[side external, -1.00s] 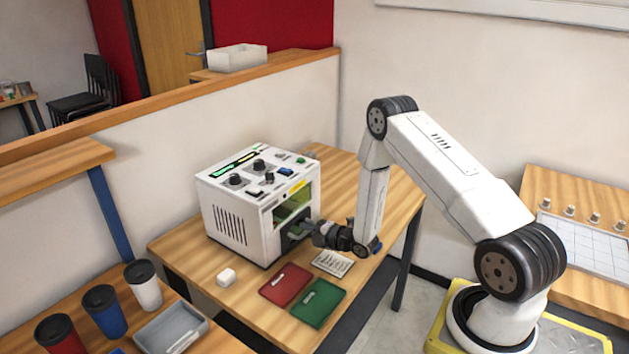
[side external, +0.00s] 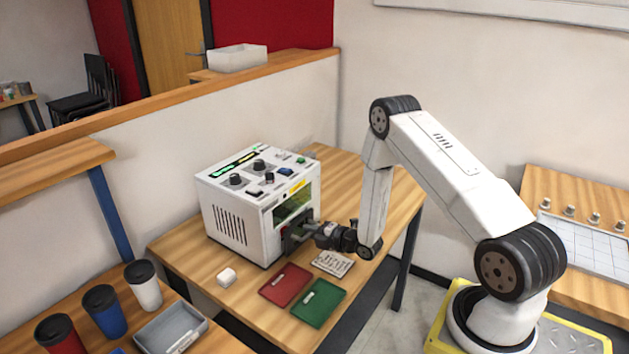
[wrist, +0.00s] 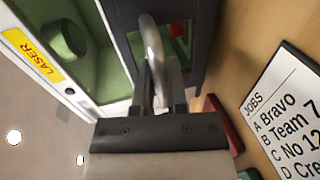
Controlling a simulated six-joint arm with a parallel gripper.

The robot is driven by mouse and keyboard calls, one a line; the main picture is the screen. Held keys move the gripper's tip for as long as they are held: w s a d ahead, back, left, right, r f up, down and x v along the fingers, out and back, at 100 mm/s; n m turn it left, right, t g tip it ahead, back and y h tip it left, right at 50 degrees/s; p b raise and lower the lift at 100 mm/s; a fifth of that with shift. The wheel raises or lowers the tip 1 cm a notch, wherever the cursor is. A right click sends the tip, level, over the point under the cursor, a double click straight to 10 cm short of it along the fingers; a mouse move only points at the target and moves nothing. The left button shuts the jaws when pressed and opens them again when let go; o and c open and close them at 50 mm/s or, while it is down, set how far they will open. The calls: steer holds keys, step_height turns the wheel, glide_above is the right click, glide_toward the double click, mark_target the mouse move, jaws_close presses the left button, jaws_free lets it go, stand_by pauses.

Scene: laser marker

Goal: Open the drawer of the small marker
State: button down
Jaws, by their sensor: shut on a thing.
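The small marker (side external: 235,218) is a white box with knobs on top and a green window on its front; its yellow LASER label (wrist: 32,55) shows in the wrist view. Its dark grey drawer front (side external: 289,245) is low on the front face and also shows in the wrist view (wrist: 205,45). I cannot tell exactly how far out it stands. My gripper (side external: 312,232) reaches it from the right, shut on the curved metal drawer handle (wrist: 153,50). The fingers (wrist: 158,95) lie on both sides of the handle; they hide part of it.
A white card with printed jobs (side external: 333,263), a red tray (side external: 285,284) and a green tray (side external: 319,304) lie on the wooden table in front of the marker. Cups and a grey bin (side external: 170,328) stand at lower left.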

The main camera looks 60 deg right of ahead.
steer(key=f+v, duration=0.1)
steer(key=v, duration=0.7)
steer(key=f+v, duration=0.1)
steer(key=v, duration=0.4)
steer(key=shift+s+d+f, duration=0.1)
steer(key=shift+s+f, duration=0.3)
steer(key=c, duration=0.7)
jaws_free()
steer(key=s+r, duration=0.4)
steer(key=r, duration=0.4)
steer(key=shift+s, duration=0.4)
